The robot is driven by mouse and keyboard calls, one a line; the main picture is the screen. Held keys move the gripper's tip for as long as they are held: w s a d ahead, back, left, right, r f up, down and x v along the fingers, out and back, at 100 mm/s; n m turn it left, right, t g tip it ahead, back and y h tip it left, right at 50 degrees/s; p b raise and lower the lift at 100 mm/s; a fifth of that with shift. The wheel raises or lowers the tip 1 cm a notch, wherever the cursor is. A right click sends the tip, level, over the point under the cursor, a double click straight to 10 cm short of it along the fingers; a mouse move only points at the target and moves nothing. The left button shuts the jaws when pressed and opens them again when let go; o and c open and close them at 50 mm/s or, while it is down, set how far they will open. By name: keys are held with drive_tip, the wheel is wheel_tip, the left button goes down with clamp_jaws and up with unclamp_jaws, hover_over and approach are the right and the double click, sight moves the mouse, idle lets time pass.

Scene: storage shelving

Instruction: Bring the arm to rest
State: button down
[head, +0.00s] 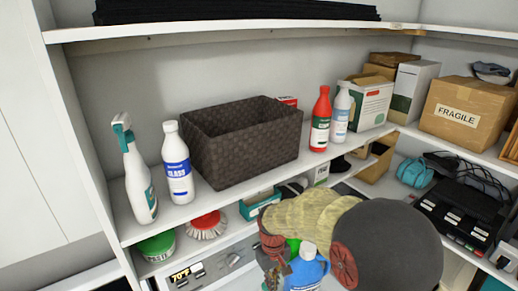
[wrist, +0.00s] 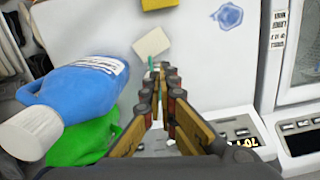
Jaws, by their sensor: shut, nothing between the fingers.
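My gripper (wrist: 162,72) shows in the wrist view with its two fingers together and nothing between them. In the head view my gripper (head: 276,272) is low in the middle, in front of the lower shelf and partly cut off by the bottom edge. My arm comes in from the lower right. A blue jug (wrist: 85,92) with a white cap is close on the left in the wrist view, apart from the fingers. It also shows in the head view (head: 305,273) beside the gripper. A green container (wrist: 88,140) is by the jug.
The upper shelf holds a spray bottle (head: 139,180), a white and blue bottle (head: 178,165), a dark woven basket (head: 240,145), a red bottle (head: 321,115) and boxes. A FRAGILE carton (head: 465,110) stands right. A brush (head: 206,226) with red top is on the lower shelf.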

drive_tip(key=s+d+m+t+b, duration=0.2)
drive_tip(key=s+d+b, duration=0.5)
drive_tip(key=s+b, duration=0.4)
drive_tip(key=s+d+m+t+b, duration=0.3)
drive_tip(key=s+d+b, duration=0.4)
drive_tip(key=s+b, duration=0.3)
drive_tip(key=t+b, duration=0.1)
drive_tip(key=b, duration=0.1)
drive_tip(key=shift+s+d+f+t+b, duration=0.15)
drive_tip(key=shift+s+d+t+b, duration=0.15)
drive_tip(key=shift+s+b, duration=0.1)
